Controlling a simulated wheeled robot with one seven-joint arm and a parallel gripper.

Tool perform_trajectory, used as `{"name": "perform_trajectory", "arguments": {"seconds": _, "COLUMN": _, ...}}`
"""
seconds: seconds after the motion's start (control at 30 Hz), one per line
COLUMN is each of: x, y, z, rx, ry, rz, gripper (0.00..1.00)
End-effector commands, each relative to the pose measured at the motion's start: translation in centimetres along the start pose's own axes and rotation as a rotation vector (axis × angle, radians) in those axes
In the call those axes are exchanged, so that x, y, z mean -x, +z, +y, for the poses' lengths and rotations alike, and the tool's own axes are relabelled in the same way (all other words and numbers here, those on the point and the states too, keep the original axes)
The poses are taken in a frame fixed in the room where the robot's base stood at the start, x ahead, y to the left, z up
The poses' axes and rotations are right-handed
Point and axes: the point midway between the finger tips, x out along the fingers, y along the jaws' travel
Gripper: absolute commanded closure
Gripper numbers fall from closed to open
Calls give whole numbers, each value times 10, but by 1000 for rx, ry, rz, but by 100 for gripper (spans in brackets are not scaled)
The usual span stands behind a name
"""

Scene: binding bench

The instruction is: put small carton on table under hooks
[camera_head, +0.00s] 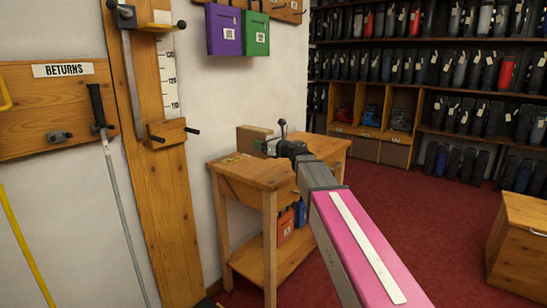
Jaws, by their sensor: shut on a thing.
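My arm reaches away from the camera to a wooden table (250,177) against the wall. My gripper (268,145) is at its far end, over the tabletop, and is shut on the small brown carton (251,134). The carton appears upright at the table's back side; I cannot tell whether its base touches the top. My arm's end hides its lower right part and the fingertips are hard to make out.
A small yellowish item (232,159) lies on the tabletop's left part. Orange (286,225) and blue (300,213) items stand on the lower shelf. A RETURNS board (60,75) and a measuring post (150,200) are at left. A wooden chest (520,240) stands right; red floor lies between.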

Motion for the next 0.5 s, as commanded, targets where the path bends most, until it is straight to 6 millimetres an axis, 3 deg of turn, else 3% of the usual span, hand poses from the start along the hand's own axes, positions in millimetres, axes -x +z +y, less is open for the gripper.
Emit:
{"name": "perform_trajectory", "arguments": {"seconds": 0.03, "x": 0, "y": -7, "z": -14, "rx": -2, "ry": -2, "rz": 0, "gripper": 68}}
{"name": "perform_trajectory", "arguments": {"seconds": 0.2, "x": 4, "y": -23, "z": -40, "rx": -2, "ry": -1, "rz": 0, "gripper": 68}}
{"name": "perform_trajectory", "arguments": {"seconds": 0.5, "x": 7, "y": -36, "z": -51, "rx": 0, "ry": 0, "rz": 0, "gripper": 68}}
